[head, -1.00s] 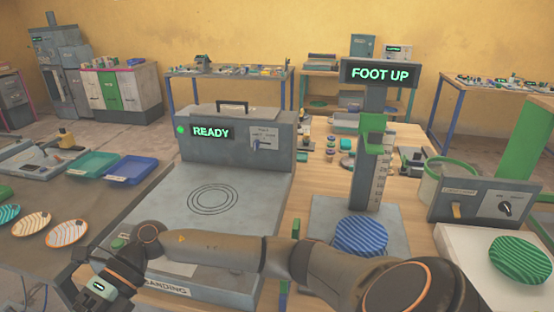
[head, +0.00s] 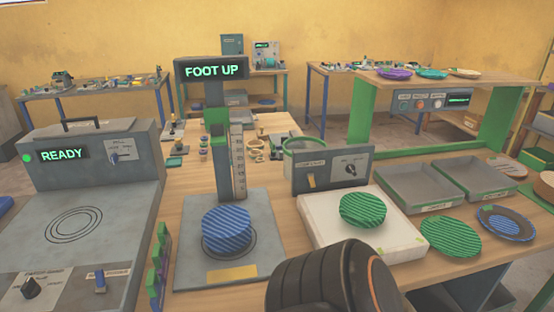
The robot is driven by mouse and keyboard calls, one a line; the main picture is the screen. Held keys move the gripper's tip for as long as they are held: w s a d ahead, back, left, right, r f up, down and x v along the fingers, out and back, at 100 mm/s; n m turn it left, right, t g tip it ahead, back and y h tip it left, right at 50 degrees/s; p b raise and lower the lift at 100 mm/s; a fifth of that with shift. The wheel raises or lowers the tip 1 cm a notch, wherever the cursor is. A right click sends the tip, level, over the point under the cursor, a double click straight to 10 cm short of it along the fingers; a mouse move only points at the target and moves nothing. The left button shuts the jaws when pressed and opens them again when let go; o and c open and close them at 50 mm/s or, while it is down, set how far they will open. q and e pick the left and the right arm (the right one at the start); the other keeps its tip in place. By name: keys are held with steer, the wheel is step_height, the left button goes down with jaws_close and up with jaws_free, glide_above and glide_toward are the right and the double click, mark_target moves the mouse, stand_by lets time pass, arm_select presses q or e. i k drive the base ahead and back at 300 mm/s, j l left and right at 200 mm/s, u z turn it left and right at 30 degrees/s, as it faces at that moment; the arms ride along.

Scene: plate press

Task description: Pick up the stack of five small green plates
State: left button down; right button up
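A short stack of green striped plates (head: 362,208) sits on a white platform (head: 325,232) right of centre in the head view. Its plates are too close together to count. A wider, flatter green striped plate (head: 453,236) lies to its right at the platform's edge. Neither of my grippers is in view. Only a dark, rounded part of my arm with an orange ring shows at the bottom centre, in front of the platform and apart from the stack in the picture.
A blue plate stack (head: 228,232) stands on the grey gauge base under the "FOOT UP" sign (head: 212,70). A control box (head: 330,175) stands behind the green stack. Grey trays (head: 415,185) and a dark-rimmed blue plate (head: 505,222) are to the right. The "READY" machine (head: 95,160) is left.

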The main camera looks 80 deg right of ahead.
mark_target(362, 209)
steer(key=z, duration=3)
